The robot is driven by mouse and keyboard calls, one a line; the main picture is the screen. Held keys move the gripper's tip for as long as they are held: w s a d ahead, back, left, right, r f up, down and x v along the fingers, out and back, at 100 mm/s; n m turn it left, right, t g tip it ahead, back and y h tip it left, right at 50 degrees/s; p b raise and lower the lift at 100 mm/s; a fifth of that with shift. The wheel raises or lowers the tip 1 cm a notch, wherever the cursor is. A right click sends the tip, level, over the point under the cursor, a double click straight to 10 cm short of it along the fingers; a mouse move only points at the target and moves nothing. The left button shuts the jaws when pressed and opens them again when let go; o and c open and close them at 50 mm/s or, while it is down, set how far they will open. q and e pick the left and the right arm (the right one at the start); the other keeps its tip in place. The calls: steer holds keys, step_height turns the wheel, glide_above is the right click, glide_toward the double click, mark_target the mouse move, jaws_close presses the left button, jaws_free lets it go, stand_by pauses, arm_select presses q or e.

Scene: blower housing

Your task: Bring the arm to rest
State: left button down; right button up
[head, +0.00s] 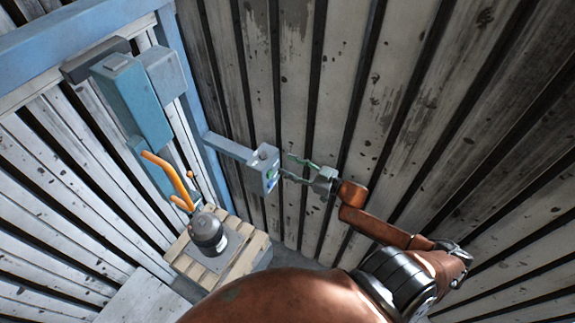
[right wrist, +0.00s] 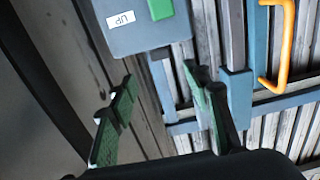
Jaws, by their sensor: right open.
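My right arm (head: 375,227) is copper-coloured and reaches from the lower right toward the middle of the head view. My right gripper (head: 287,165) is open, with its two green-and-dark fingers spread and nothing between them. Its fingertips are close to a grey-blue control box (head: 259,172); I cannot tell from the head view whether they touch it. In the right wrist view the open fingers (right wrist: 160,76) point toward the box (right wrist: 135,37), which carries an "UP" label and a green part. A gap shows between fingertips and box there. My left gripper is not in view.
A blue bracket (head: 228,147) holds the box off a blue post. A blue-grey cabinet (head: 134,100) and an orange bent handle (head: 166,170) are at the left. A dark round housing (head: 207,232) sits on a wooden pallet (head: 243,259). Slatted walls (head: 390,90) surround the space.

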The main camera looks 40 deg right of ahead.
stand_by(0.3)
steer(key=s+a+f+m+g+h, duration=0.4)
steer(key=s+f+h, duration=0.3)
steer(key=f, duration=0.4)
steer(key=s+a+f+g, duration=0.2)
steer(key=s+g, duration=0.2)
steer(key=s, duration=0.6)
steer(key=s+a+f+g, duration=0.1)
steer(key=s+g, duration=0.4)
steer(key=s, duration=0.4)
step_height(320, 180, down, 41)
steer(key=s+a+g+b, duration=0.1)
steer(key=s+a+b, duration=0.15)
steer(key=b, duration=0.65)
steer(key=s+f+g+b, duration=0.1)
steer(key=s+f+b, duration=0.6)
steer(key=s+f, duration=1.2)
step_height(320, 180, down, 4)
steer(key=shift+s+d+r+n+g, duration=0.15)
steer(key=shift+d+n+g, duration=0.15)
steer(key=shift+d+n, duration=0.1)
